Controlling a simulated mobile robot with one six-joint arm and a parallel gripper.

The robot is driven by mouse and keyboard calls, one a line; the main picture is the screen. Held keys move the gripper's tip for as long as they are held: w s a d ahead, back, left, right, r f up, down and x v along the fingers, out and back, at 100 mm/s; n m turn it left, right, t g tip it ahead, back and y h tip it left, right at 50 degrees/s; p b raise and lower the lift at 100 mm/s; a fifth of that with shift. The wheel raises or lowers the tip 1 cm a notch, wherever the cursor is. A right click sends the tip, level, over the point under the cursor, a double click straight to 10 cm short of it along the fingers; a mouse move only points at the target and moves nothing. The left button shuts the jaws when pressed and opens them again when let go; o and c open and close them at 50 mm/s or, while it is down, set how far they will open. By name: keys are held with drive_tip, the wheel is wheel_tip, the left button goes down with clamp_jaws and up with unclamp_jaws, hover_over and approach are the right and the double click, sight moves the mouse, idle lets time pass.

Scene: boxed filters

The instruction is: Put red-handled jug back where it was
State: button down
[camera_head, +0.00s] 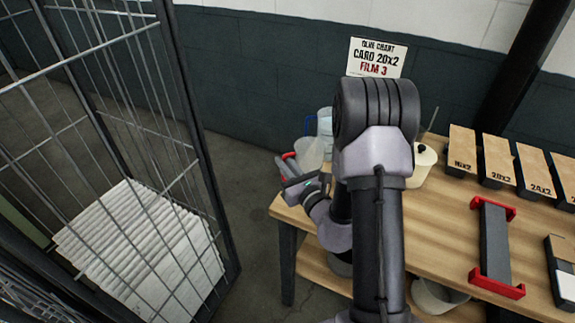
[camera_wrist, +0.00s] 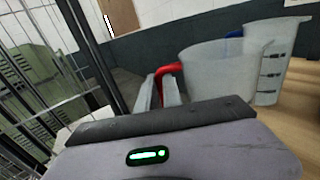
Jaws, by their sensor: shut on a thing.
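The red-handled jug is translucent, and its body (camera_wrist: 215,85) fills the middle right of the wrist view. Its red handle (camera_wrist: 167,75) sits at the fingertips of my gripper (camera_wrist: 160,92), which is shut on it. In the head view the jug (camera_head: 308,154) shows at the table's back left corner, beside my gripper (camera_head: 288,168) and partly hidden by my arm. It looks upright. I cannot tell whether its base touches the table.
A second translucent jug (camera_wrist: 268,62) with a blue handle stands close behind it. A cream container (camera_head: 422,165), labelled boxes (camera_head: 462,150) and a red-ended grey holder (camera_head: 494,245) are on the wooden table (camera_head: 440,225). A wire cage (camera_head: 150,130) stands left, with open floor between.

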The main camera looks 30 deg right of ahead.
drive_tip(key=shift+a, duration=0.3)
drive_tip(key=c, duration=1.5)
unclamp_jaws()
drive_tip(key=shift+d, duration=0.1)
drive_tip(key=s+p, duration=0.5)
drive_tip(key=s, duration=0.7)
drive_tip(key=shift+d+r, duration=0.15)
drive_tip(key=shift+d, duration=0.2)
